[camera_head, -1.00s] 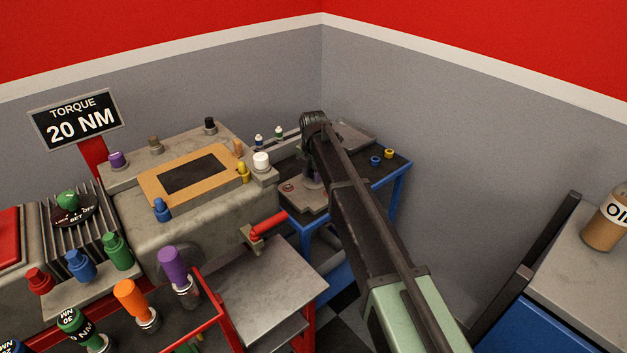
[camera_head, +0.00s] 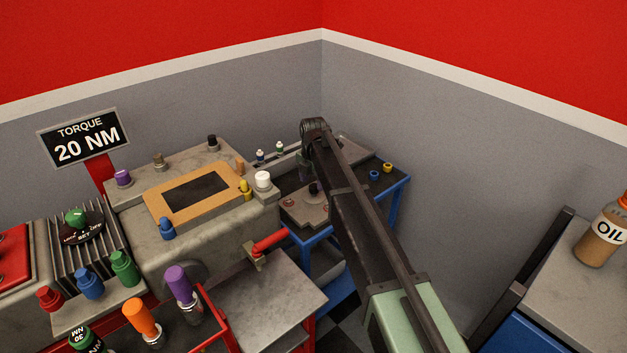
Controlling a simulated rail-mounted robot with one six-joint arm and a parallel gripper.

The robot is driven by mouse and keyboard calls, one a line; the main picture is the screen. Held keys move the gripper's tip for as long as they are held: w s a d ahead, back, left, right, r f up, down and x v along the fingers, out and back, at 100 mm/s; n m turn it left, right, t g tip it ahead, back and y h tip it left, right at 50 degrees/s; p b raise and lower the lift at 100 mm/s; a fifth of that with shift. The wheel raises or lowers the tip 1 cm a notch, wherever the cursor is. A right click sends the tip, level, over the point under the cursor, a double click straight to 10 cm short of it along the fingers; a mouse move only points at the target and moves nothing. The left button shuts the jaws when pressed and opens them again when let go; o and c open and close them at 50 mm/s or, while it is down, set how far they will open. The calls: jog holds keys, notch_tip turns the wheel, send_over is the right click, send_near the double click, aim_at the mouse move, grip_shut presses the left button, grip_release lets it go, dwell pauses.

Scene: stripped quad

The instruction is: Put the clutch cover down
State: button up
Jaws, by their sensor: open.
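A flat grey metal piece (camera_head: 300,210) lies on the dark top of the blue-framed table (camera_head: 398,184), beyond the engine block; it may be the clutch cover, but I cannot be sure. A reddish round mark and a small dark knob show on it. My arm rises from the lower right to a dark joint above this table and covers the piece's right side. My gripper is hidden behind my arm, so its contact with the piece cannot be seen.
A grey engine block (camera_head: 200,238) with coloured knobs and a tan-framed opening (camera_head: 158,207) stands left. A red-handled lever (camera_head: 268,241) sticks out beside a bare metal shelf (camera_head: 270,295). An oil bottle (camera_head: 601,235) stands right.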

aim_at(315, 187)
notch_tip(315, 187, up, 9)
jog(key=p, duration=0.6)
jog(key=shift+f+p, duration=0.15)
jog(key=shift+p, duration=0.25)
jog(key=s+d+m, duration=1.2)
jog(key=s+m, duration=0.2)
jog(key=s, duration=0.2)
jog(key=s+d+m, duration=1.2)
jog(key=s+m, duration=0.3)
jog(key=s, duration=0.1)
jog(key=shift+s+d, duration=0.15)
jog(key=shift+s, duration=0.05)
